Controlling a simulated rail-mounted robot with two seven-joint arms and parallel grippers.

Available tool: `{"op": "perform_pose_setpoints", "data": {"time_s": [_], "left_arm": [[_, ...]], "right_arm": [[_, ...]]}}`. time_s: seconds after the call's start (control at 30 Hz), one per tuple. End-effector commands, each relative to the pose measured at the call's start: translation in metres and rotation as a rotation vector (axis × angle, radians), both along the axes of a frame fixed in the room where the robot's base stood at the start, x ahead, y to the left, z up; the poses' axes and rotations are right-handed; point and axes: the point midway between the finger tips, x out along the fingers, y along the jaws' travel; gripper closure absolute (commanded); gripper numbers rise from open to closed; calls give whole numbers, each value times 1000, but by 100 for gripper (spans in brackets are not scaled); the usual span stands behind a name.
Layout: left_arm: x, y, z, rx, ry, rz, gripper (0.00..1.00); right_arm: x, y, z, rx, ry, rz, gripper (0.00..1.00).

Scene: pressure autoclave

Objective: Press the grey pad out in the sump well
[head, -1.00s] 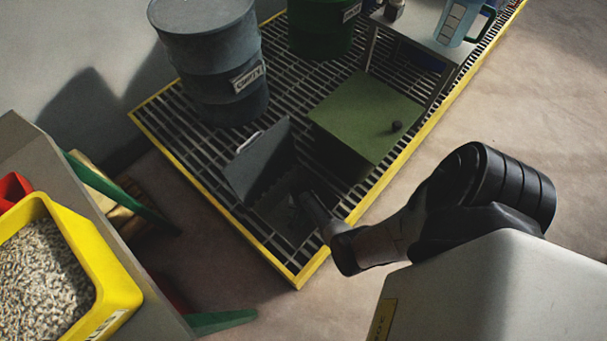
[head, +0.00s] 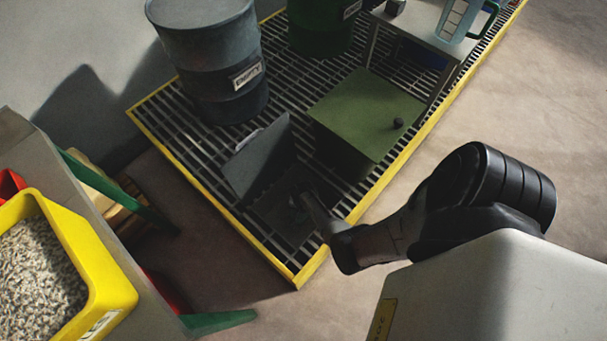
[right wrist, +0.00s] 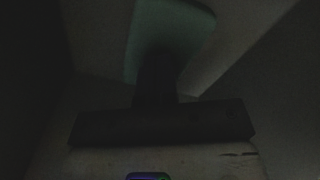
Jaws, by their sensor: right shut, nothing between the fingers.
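The sump well (head: 277,222) is a dark square opening in the grating, with its dark grey lid (head: 256,162) standing open. My right arm reaches down into it. The right gripper (head: 298,197) is small and shadowed there. In the dim right wrist view, the right gripper (right wrist: 157,72) is shut with nothing between its fingers. A pale grey-green pad (right wrist: 172,22) lies at its fingertips, and the fingers overlap its lower part. I cannot tell whether they touch it. My left gripper is in neither current view.
A green cabinet (head: 365,112) stands right of the well and a grey-blue drum (head: 205,60) behind it. A yellow edge (head: 318,268) borders the grating. A yellow tray (head: 112,272) of granules is at the left. The floor at right is clear.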

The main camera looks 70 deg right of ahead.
Motion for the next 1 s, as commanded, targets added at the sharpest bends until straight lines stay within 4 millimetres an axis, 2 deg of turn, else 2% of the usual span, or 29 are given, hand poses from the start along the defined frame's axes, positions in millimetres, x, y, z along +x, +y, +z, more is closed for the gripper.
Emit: {"op": "perform_pose_setpoints", "data": {"time_s": [0.23, 1.0], "left_arm": [[0, 1, -5, 3, 0, -2, 11], [0, 3, -2, 9, 0, -6, 11]], "right_arm": [[0, 0, -6, 0, 0, 0, 100], [-1, 0, -8, 0, 1, 0, 100]]}}
